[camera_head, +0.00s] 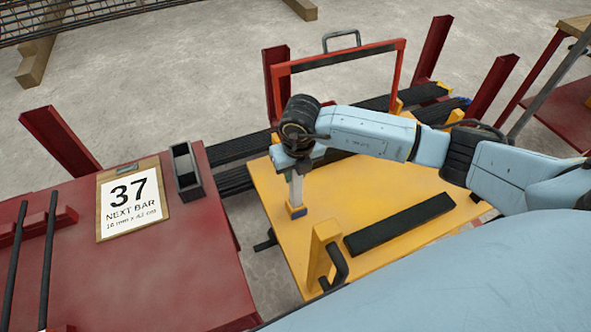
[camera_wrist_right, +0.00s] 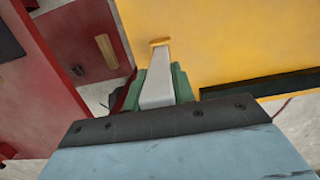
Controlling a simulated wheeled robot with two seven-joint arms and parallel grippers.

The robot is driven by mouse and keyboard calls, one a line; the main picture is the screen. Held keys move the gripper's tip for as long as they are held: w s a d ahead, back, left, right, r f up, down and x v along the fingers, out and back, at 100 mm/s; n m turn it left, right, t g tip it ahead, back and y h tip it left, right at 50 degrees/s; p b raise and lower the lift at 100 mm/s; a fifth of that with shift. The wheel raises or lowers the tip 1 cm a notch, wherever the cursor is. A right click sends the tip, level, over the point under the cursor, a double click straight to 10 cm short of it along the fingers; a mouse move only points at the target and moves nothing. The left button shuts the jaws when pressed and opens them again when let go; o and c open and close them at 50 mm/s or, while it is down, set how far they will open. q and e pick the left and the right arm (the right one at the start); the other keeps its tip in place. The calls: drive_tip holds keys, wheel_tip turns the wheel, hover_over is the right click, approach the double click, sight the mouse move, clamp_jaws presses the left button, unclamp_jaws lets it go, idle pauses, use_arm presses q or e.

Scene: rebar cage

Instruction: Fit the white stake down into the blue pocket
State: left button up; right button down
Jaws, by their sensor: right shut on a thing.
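The white stake (camera_head: 296,188) stands roughly upright below my right gripper (camera_head: 298,166) in the head view. My right gripper points down and is shut on it. In the right wrist view the stake (camera_wrist_right: 158,86) sits between the green fingers (camera_wrist_right: 158,92), with an orange-yellow piece at its far end. The blue pocket (camera_head: 297,213) shows at the stake's lower end, near the left edge of the yellow table. I cannot tell whether the stake's tip is inside the pocket or just above it. The pocket does not show clearly in the wrist view. My left gripper is out of view.
The yellow table (camera_head: 390,185) carries a black bar (camera_head: 400,224) and a yellow upright with a black handle (camera_head: 335,265). A red frame (camera_head: 340,57) stands behind. A red bench (camera_head: 150,270) with a "37" sign (camera_head: 132,199) and a grey open box (camera_head: 186,170) is at left.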

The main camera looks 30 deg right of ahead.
sight(296, 187)
drive_tip(key=shift+f+b, duration=0.85)
drive_tip(key=shift+f, duration=0.3)
drive_tip(key=c, duration=1.1)
unclamp_jaws()
